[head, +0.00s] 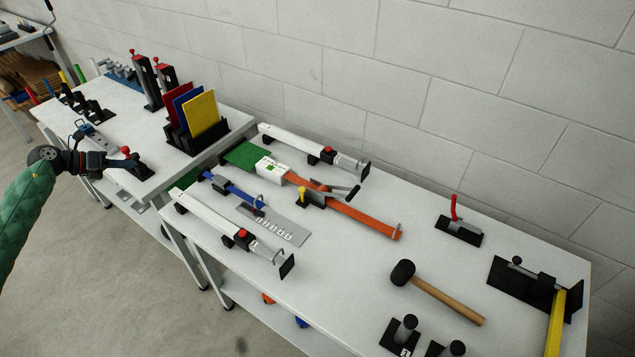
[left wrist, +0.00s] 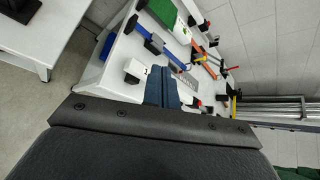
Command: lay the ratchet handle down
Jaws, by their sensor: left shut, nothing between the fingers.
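The orange strap (head: 362,216) lies along the right table. Its ratchet (head: 316,197) sits mid-strap with a yellow knob (head: 302,195) beside it. The dark ratchet handle (head: 347,192) sticks out to the right of the ratchet; I cannot tell its exact angle. In the left wrist view the orange strap (left wrist: 204,56) is small and far off. My left gripper (head: 120,163) is shut and empty, at the left table's front edge, well left of the ratchet. Its closed fingers (left wrist: 162,86) show in the left wrist view. My right gripper is not in view.
Two white rails (head: 300,144) (head: 222,222) flank the strap. A blue strap (head: 232,188) and a grey plate (head: 272,226) lie between them. A mallet (head: 440,295) lies front right. Coloured panels (head: 203,112) and a red-knobbed black fixture (head: 136,170) stand on the left table.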

